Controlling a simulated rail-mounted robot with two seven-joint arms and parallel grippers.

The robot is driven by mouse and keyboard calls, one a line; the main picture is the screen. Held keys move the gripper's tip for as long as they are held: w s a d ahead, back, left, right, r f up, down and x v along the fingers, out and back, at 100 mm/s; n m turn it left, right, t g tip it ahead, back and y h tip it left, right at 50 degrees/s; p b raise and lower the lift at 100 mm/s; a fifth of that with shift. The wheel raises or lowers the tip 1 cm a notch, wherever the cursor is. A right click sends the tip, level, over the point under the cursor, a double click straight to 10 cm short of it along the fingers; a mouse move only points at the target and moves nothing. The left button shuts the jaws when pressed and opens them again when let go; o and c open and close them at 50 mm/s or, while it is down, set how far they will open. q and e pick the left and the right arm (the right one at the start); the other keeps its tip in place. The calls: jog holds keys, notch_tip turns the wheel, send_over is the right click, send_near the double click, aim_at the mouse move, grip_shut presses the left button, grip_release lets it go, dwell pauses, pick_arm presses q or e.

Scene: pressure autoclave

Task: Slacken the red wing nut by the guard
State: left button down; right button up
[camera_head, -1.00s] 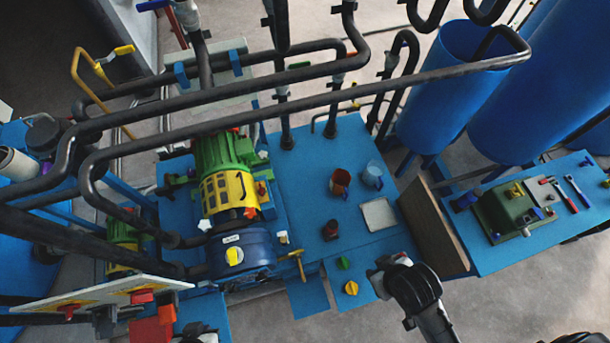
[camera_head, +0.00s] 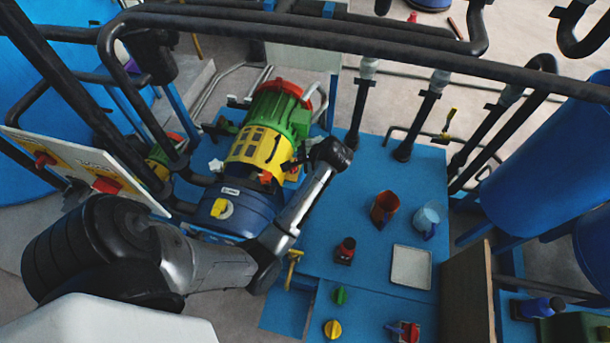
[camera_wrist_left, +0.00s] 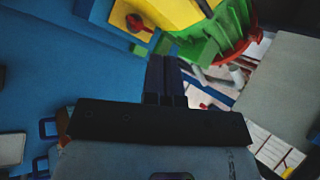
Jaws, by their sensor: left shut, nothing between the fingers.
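The yellow guard (camera_head: 258,148) sits around the shaft beside the green motor (camera_head: 288,112). A small red wing nut (camera_head: 265,177) is at its lower right side. In the left wrist view a red wing nut (camera_wrist_left: 134,22) stands against the yellow guard (camera_wrist_left: 180,10). My left gripper (camera_head: 330,153) reaches in from the left to just right of the guard and motor; its fingertips are hard to make out there. The wrist view shows its dark fingers (camera_wrist_left: 165,62) shut and empty, apart from the wing nut.
Black pipes (camera_head: 350,35) cross overhead near the arm.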

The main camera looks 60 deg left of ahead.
pick_arm(q)
jog(key=w+f+m+g+h+b, duration=0.2)
jog(key=w+f+m+g+b, duration=0.4)
jog(key=w+b, duration=0.7)
jog(key=shift+t, duration=0.6)
jog(key=shift+s+a+r+b+x, duration=0.1)
jog(key=shift+s+r+b+x, duration=0.25)
jog(key=shift+b+x, duration=1.35)
jog(key=shift+s+a+r+b+x, duration=0.1)
jog(key=shift+s+r+b+x, duration=0.25)
jog(key=shift+x, duration=2.6)
jog(key=shift+s+a+r+b+x, duration=0.1)
jog(key=shift+s+r+b+x, duration=0.25)
jog(key=shift+b+x, duration=1.35)
pick_arm(e)
notch_tip(320, 180, down, 22)
jog(key=p, duration=0.1)
pick_arm(q)
jog(key=shift+s+a+f+p, duration=0.25)
jog(key=shift+s+f+p, duration=0.05)
jog(key=shift+f, duration=0.15)
pick_arm(e)
jog(key=shift+d+r, duration=0.1)
jog(key=shift+r, duration=0.15)
